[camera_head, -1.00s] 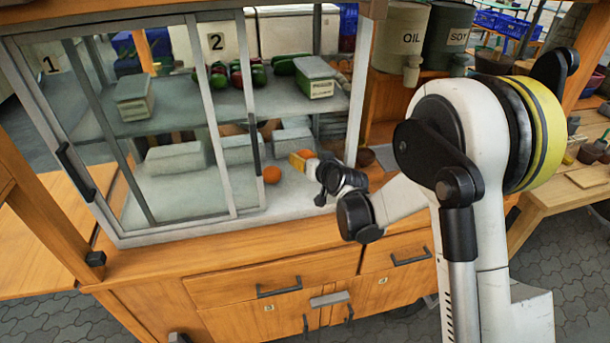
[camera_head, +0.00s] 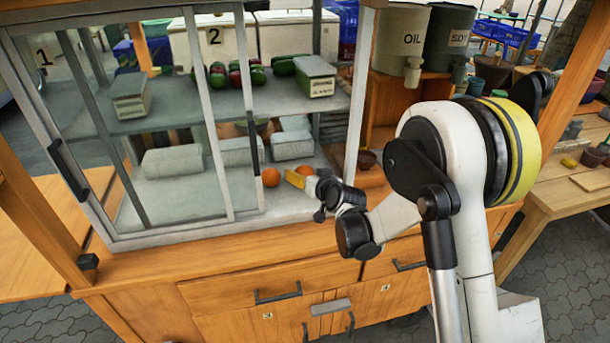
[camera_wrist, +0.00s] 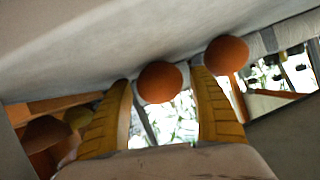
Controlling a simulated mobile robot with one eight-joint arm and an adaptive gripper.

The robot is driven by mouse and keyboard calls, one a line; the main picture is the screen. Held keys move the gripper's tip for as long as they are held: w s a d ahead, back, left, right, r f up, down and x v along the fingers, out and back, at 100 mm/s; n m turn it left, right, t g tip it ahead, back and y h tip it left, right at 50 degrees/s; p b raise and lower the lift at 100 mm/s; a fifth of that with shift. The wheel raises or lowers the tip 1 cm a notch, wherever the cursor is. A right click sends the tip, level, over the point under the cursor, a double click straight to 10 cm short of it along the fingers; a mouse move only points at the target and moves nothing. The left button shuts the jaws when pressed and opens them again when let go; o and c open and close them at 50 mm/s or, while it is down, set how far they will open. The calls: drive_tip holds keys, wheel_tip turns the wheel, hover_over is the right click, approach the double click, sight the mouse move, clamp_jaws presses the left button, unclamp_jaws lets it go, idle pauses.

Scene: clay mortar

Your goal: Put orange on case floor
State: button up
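The case is a glass-fronted cabinet whose pale floor (camera_head: 190,199) shows behind the sliding panes; its right part is open. One orange (camera_head: 271,177) rests on that floor by the edge of the pane. A second orange (camera_head: 304,170) is at my gripper (camera_head: 297,180), partly hidden by a yellow finger. In the wrist view, my gripper (camera_wrist: 162,80) has its yellow fingers apart, with an orange (camera_wrist: 160,82) between the tips and a narrow gap on each side. The other orange (camera_wrist: 227,55) is just outside the right finger. Both appear against the pale case floor (camera_wrist: 110,45).
A shelf (camera_head: 180,113) above the floor holds vegetables (camera_head: 240,76) and boxes (camera_head: 315,76). Pale blocks (camera_head: 292,145) stand at the back of the case floor. The right case post (camera_head: 355,100) is close to my wrist. OIL (camera_head: 402,38) and SOY (camera_head: 447,38) containers stand right.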

drive_tip(key=shift+r, duration=0.2)
drive_tip(key=p+v, duration=0.3)
drive_tip(key=v, duration=0.8)
drive_tip(key=shift+p, duration=0.3)
drive_tip(key=shift+s+d+r, duration=0.15)
drive_tip(key=shift+s, duration=0.3)
